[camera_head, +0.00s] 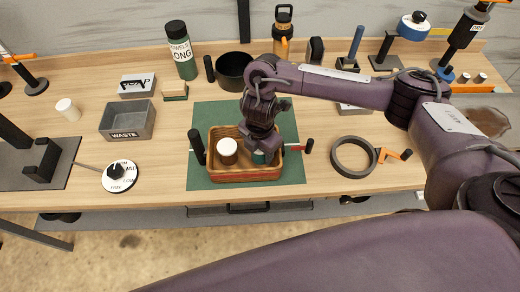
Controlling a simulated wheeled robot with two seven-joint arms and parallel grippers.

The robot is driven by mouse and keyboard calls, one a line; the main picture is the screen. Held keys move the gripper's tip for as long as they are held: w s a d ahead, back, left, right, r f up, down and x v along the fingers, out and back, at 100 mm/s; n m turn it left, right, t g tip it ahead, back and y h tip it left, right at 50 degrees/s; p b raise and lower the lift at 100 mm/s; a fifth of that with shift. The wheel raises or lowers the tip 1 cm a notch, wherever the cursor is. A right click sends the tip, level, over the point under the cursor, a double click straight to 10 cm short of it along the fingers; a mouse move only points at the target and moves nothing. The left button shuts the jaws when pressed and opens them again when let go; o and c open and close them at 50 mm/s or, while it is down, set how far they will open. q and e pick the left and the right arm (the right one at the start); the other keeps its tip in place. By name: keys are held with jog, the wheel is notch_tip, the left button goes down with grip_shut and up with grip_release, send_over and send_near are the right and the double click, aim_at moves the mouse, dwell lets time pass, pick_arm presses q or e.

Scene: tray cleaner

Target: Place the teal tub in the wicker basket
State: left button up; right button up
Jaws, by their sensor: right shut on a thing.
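The wicker basket (240,178) stands on the green mat (205,122) in the middle of the table. A white-topped round thing with brown sides (228,148) is in its left part. My right gripper (261,150) points down into the right part of the basket and is shut on the teal tub (261,157). Only a small piece of the tub shows under the gripper; the rest is hidden by the gripper and the basket wall. I cannot tell whether the tub touches the basket floor. My left gripper is not in view.
A grey WASTE bin (128,121) stands to the left, a black ring (354,157) to the right. A black pot (234,70) and bottles stand behind. The mat's back left is clear.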

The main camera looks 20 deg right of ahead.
jog(key=o, duration=1)
jog(key=shift+w+r+p, duration=0.1)
jog(key=shift+r+p, duration=0.2)
jog(key=shift+r, duration=0.2)
notch_tip(320, 180, up, 11)
jog(key=shift+r+p, duration=0.1)
jog(key=shift+p, duration=1.05)
